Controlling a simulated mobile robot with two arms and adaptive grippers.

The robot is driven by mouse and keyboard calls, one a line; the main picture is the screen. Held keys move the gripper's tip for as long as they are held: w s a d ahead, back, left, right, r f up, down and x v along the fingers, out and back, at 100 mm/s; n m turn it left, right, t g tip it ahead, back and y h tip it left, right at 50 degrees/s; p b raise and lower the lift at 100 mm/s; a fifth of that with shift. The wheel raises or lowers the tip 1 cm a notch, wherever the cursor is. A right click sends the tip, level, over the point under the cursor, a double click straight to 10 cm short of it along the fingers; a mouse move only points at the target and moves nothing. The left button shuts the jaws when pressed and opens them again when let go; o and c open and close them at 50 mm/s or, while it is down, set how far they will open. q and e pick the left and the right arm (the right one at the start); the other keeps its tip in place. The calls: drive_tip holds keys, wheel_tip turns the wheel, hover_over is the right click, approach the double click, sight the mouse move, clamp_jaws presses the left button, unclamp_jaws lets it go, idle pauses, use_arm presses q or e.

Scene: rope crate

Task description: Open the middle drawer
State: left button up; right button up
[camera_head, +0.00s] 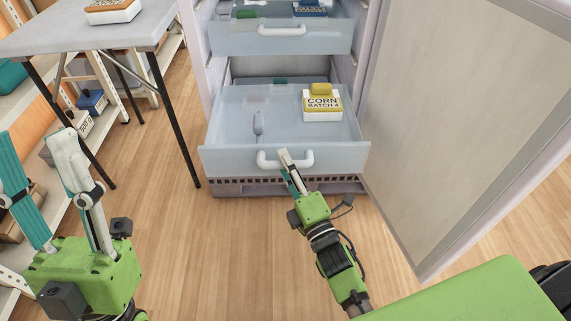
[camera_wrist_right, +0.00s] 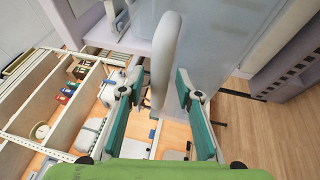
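A white cabinet with pulled-out translucent drawers stands ahead. The lower drawer (camera_head: 225,158) is far out, just above the vented base. The drawer above it (camera_head: 235,42), likely the middle one, is also out, its white handle (camera_head: 282,30) free. My right gripper (camera_head: 291,168) is at the lower drawer's handle (camera_head: 268,162). In the right wrist view, the fingers of the right gripper (camera_wrist_right: 158,88) stand apart on either side of the handle (camera_wrist_right: 163,60), with a gap visible on the left side. My left gripper (camera_head: 42,178) is open and empty at the lower left.
The cabinet door (camera_head: 460,110) stands open at right. A grey table (camera_head: 90,28) and shelves are at left. Wooden floor (camera_head: 210,250) is clear in front.

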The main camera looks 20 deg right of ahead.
drive_tip(key=v, duration=1.2)
idle(0.3)
